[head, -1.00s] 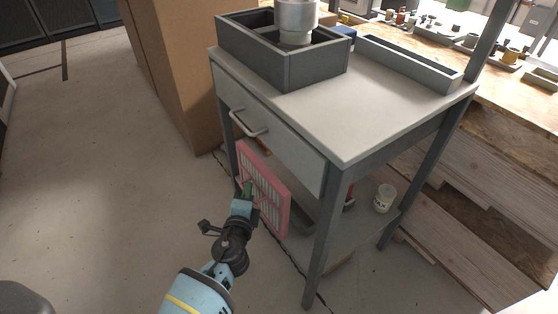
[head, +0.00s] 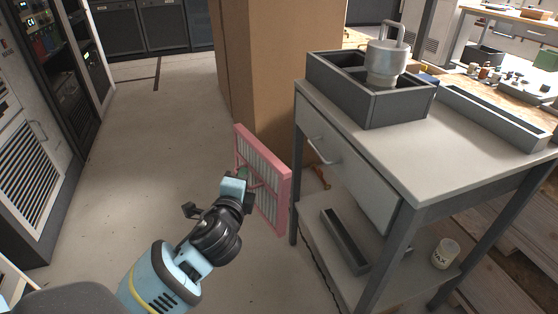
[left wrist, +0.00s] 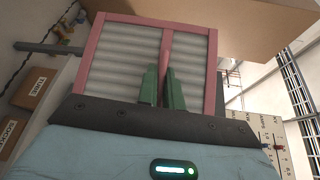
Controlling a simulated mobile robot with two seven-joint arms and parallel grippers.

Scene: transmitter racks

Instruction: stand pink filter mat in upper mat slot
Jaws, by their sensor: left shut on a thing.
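The pink filter mat (head: 283,196) is a square pink frame with pale pleats. My left gripper (head: 243,178) is shut on it and holds it upright in the air, left of the grey cart. In the left wrist view the mat (left wrist: 98,62) fills the upper middle. There the green fingers of the left gripper (left wrist: 164,90) are closed on the mat's middle bar. I cannot make out an upper mat slot for certain; tall racks with louvred panels (head: 27,170) stand at the left of the head view. My right gripper is not in view.
The grey cart (head: 440,165) stands at the right, with a divided box (head: 368,105) and metal canister (head: 386,62) on top. Its lower shelf holds a narrow tray (head: 345,240) and a white jar (head: 446,253). A cardboard box (head: 285,70) stands behind. The floor (head: 140,150) at left is clear.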

